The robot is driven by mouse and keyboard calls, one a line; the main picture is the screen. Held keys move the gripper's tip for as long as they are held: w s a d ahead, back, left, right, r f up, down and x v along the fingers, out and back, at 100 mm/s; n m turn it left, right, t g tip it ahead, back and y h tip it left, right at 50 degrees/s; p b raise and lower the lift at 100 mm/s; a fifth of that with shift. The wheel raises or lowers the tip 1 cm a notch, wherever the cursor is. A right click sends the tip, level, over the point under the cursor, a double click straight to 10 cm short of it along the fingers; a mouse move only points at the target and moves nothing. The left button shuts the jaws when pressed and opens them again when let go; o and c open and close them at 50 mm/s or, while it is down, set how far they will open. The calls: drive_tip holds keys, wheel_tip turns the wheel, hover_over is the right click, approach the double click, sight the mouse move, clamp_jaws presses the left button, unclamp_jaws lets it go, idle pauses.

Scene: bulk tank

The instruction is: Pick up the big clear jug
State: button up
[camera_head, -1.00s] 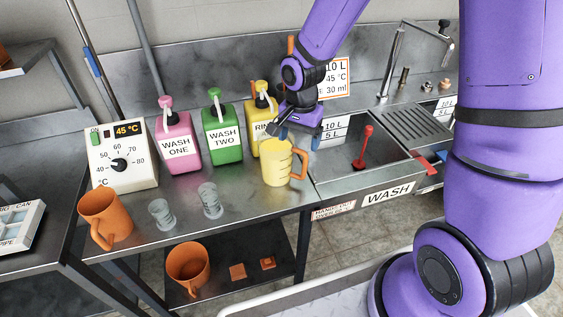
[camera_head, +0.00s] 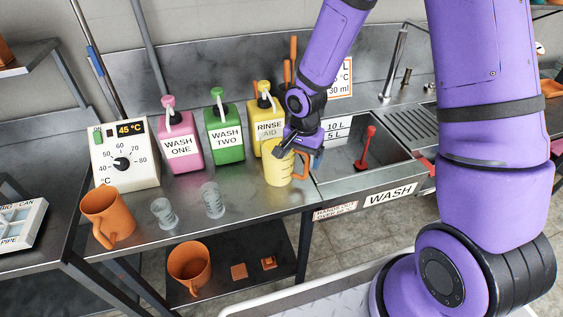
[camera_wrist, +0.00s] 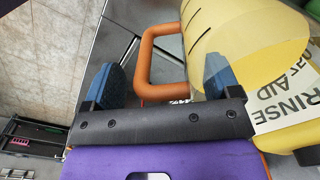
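A big jug (camera_head: 277,168) with measuring marks and an orange handle stands upright at the right end of the steel bench, in front of the yellow RINSE AID bottle. Its body looks pale yellow, and I cannot tell whether that is its contents. In the wrist view the jug (camera_wrist: 245,40) is at the upper right. Its orange handle (camera_wrist: 150,70) lies between the two blue fingers of my gripper (camera_wrist: 162,78). The fingers are wide apart, with visible gaps beside the handle. In the head view my gripper (camera_head: 300,148) hides part of the jug's rim and handle.
The RINSE AID bottle (camera_head: 265,122) stands close behind the jug. Green (camera_head: 224,140) and pink (camera_head: 180,145) wash bottles are further left. Two small clear cups (camera_head: 163,213) (camera_head: 212,199) and an orange jug (camera_head: 108,215) are on the bench. The sink (camera_head: 350,165) is to the right.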

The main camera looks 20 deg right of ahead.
clamp_jaws()
drive_tip(key=shift+r, duration=0.25)
